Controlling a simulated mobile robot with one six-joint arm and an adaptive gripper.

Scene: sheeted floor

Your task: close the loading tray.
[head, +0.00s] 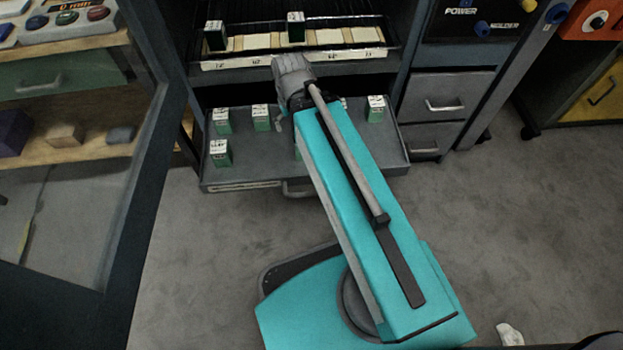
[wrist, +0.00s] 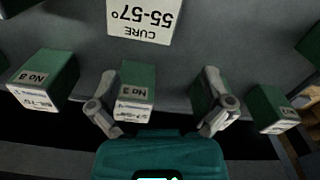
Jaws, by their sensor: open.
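The loading tray (head: 350,172) is a dark grey drawer. It stands pulled out from the dark cabinet in the head view, with several green boxes (head: 221,153) upright on it. Its handle (head: 297,189) shows at the front, partly behind my arm. My gripper (head: 292,72) is over the back of the tray near the upper shelf; my arm hides part of the tray. In the wrist view my gripper (wrist: 160,122) has its fingers spread, with a green box marked No 3 (wrist: 137,84) between or behind them. Whether they touch it, I cannot tell.
An upper shelf (head: 345,53) with white labels and two green boxes is above the tray. A glass door (head: 110,190) stands open at left. Closed grey drawers (head: 447,97) are at right. The carpeted floor (head: 205,270) before the tray is clear beside my base.

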